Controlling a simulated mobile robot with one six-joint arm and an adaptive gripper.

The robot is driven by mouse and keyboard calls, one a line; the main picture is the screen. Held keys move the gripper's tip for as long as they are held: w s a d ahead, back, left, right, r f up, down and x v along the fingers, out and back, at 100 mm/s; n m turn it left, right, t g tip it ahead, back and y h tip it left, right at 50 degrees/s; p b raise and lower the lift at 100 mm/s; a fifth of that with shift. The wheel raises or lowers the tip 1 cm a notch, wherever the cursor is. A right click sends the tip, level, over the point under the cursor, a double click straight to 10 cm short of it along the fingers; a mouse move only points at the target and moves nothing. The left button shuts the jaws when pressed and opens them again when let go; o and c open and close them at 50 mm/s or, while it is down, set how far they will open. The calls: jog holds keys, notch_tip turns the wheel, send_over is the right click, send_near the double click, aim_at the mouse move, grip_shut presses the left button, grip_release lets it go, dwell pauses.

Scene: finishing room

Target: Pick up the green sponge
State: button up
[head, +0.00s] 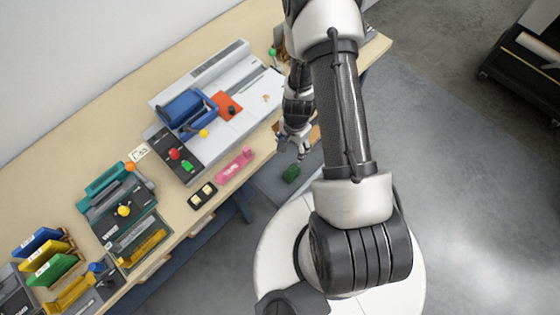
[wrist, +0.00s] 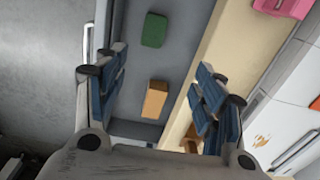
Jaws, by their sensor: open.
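The green sponge (head: 291,173) lies on a dark grey surface beside the workbench, just below my gripper in the head picture. It also shows in the wrist view (wrist: 154,30), at the top, beyond the fingertips and a little left of the middle of the gap. My gripper (head: 299,152) is open and empty, near the front edge of the bench. In the wrist view its blue-padded fingers (wrist: 158,70) stand apart to left and right. The sponge is apart from both fingers.
A tan block (wrist: 155,100) lies on the same grey surface, between the fingers in the wrist view. The wooden workbench (head: 97,100) runs along the left. It bears a pink object (head: 235,166), a blue-handled machine (head: 184,108) and several tools. Open floor (head: 455,150) lies right.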

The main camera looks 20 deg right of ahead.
jog(key=f, duration=0.1)
jog(key=b, duration=1.2)
send_over(292, 172)
jog(key=f, duration=1.3)
jog(key=shift+w+a, duration=0.15)
jog(key=shift+a, duration=0.05)
jog(key=f+b, duration=0.5)
jog(key=shift+d+f, duration=0.2)
jog(key=shift+d, duration=0.05)
jog(key=shift+r, duration=0.1)
jog(key=shift+c, duration=0.5)
jog(key=c, duration=0.6)
